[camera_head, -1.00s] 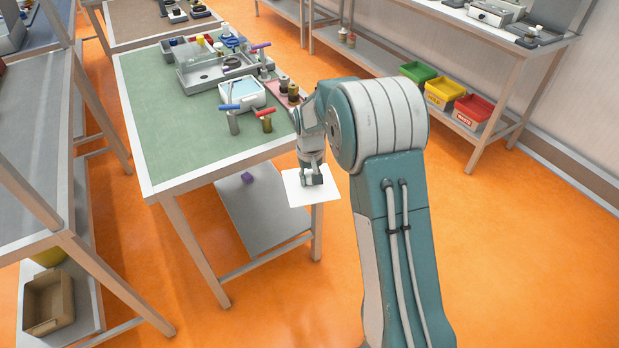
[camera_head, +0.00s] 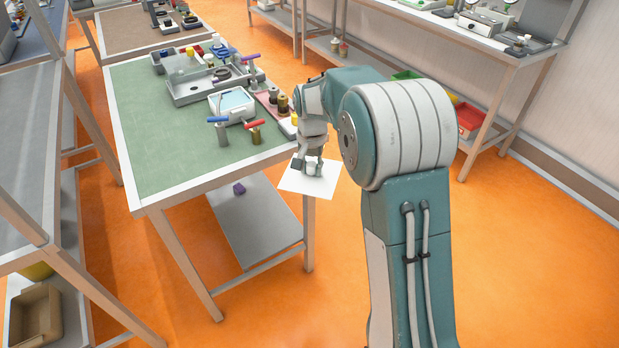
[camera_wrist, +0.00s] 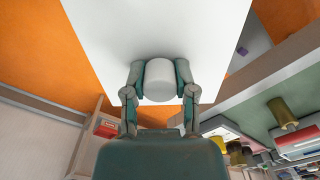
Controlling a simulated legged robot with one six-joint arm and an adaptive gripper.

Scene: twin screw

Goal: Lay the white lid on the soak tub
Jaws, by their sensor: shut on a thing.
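The white lid (camera_head: 308,183) is a flat square plate held level beside the near right corner of the green-topped table. In the wrist view the lid (camera_wrist: 160,30) fills the upper middle, with a thick white round knob (camera_wrist: 159,80) on it. My gripper (camera_head: 313,172) is shut on that knob, one finger on each side; it also shows in the wrist view (camera_wrist: 159,82). The soak tub (camera_head: 232,103) is a white square tub with light blue inside, open on top. It stands on the table, up and left of my gripper, apart from the lid.
On the green table (camera_head: 165,155), a blue-handled tool (camera_head: 220,130) and a red-handled tool (camera_head: 255,132) stand just in front of the tub. A grey tray (camera_head: 190,88) lies behind it. Several spools stand right of it. The table's left part is bare.

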